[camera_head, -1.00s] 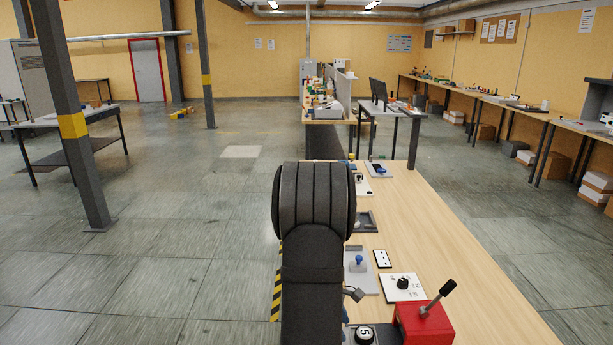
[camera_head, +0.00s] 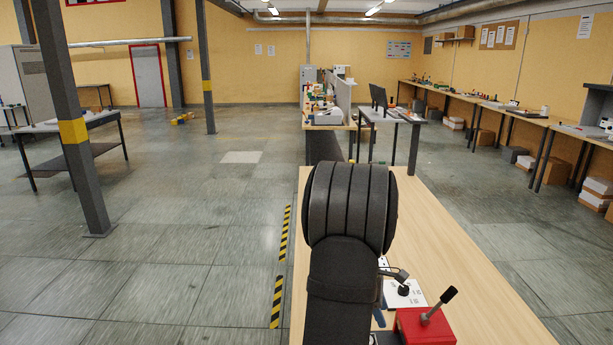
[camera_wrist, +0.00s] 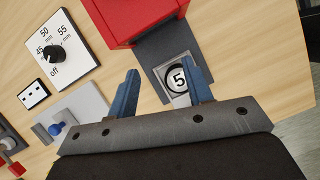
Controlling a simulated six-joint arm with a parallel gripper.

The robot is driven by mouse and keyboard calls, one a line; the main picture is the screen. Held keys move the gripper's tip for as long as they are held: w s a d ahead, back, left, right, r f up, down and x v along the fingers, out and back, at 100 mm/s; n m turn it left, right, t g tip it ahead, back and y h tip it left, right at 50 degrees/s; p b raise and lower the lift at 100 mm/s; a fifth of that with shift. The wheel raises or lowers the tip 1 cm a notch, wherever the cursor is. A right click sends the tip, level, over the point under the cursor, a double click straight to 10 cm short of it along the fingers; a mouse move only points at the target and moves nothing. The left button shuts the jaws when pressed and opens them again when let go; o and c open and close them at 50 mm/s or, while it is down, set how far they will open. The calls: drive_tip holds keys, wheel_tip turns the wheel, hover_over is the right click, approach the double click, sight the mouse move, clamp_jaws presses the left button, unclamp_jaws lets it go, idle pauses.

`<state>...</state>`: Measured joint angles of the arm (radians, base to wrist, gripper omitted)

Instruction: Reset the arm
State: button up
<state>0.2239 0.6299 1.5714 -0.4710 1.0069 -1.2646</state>
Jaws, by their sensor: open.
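In the head view my dark arm stands over the bench and hides most of the gripper.
A small socket plate (camera_wrist: 33,94) and a blue knob (camera_wrist: 57,128) lie left in the wrist view. The bench's right side is clear.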

drive_tip(key=v, duration=0.7)
drive_tip(key=shift+r, duration=0.15)
idle(1.2)
drive_tip(key=x, duration=1.3)
drive_tip(key=shift+s+a+f, duration=0.1)
drive_tip(key=shift+f, duration=0.8)
drive_tip(key=a, duration=0.5)
drive_tip(key=shift+a, duration=0.55)
